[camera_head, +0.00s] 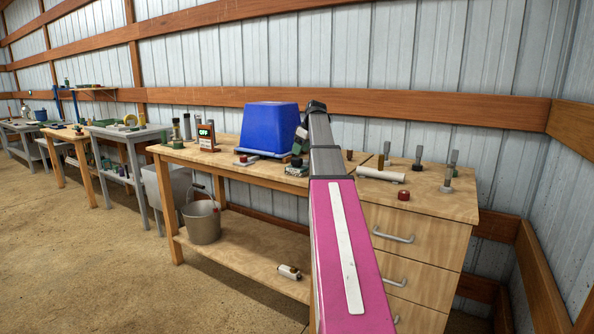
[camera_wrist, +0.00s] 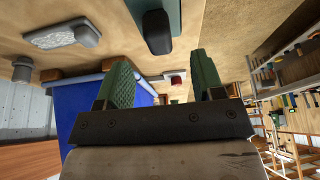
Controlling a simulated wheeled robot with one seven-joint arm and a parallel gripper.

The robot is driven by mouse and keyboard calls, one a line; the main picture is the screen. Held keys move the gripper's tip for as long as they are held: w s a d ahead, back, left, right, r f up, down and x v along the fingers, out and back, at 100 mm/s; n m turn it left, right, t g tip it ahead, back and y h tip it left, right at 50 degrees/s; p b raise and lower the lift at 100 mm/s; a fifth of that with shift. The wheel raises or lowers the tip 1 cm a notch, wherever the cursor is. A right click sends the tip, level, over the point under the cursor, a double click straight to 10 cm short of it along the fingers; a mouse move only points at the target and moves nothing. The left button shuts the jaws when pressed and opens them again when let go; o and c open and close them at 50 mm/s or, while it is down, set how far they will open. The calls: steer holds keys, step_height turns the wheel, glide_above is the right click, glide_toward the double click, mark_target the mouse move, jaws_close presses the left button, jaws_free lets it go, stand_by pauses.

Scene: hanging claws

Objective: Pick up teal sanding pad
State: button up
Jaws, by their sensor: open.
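The teal sanding pad, as far as I can tell, is the teal block with a dark rounded part (camera_wrist: 157,22) at the top middle of the wrist view, cut off by the frame edge. It lies on the tan tabletop. I cannot make it out in the head view, where my pink and grey arm covers part of the bench. My gripper (camera_wrist: 160,62) is open, its two green fingers apart with nothing held between them. The pad appears beyond the fingertips, apart from them. In the head view, my gripper (camera_head: 299,145) is small and partly hidden beside the blue bin.
A blue bin (camera_head: 270,127) stands upside down on the workbench, close by my gripper; it also shows in the wrist view (camera_wrist: 82,115). A red knob (camera_head: 403,195) sits near the bench's front edge.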

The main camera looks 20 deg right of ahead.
mark_target(297, 158)
steer(key=shift+x, duration=2.95)
steer(key=c, duration=1.1)
